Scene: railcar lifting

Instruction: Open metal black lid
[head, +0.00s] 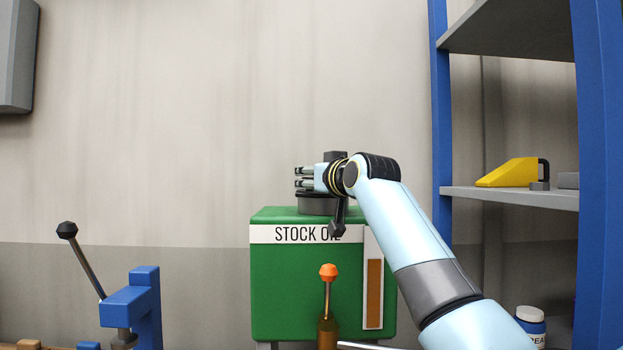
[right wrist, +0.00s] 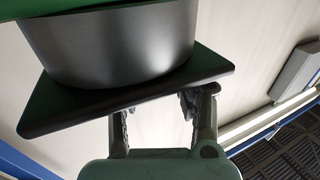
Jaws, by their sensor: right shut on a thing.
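The black metal lid (right wrist: 130,95) shows in the right wrist view as a dark flat plate against the end of a grey cylinder (right wrist: 120,45). In the head view the grey cylinder (head: 318,204) stands on the green STOCK OIL box (head: 290,290). My right gripper (head: 299,178) is just above it, pointing left. In the right wrist view its two fingers (right wrist: 157,108) stand apart and reach the lid's edge. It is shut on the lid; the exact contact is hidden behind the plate. My left gripper is not in view.
An orange-topped lever (head: 328,272) stands in front of the box. A blue fixture (head: 130,305) with a black-knobbed lever is at the lower left. A blue and grey shelf (head: 515,197) with a yellow wedge (head: 508,174) is at the right.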

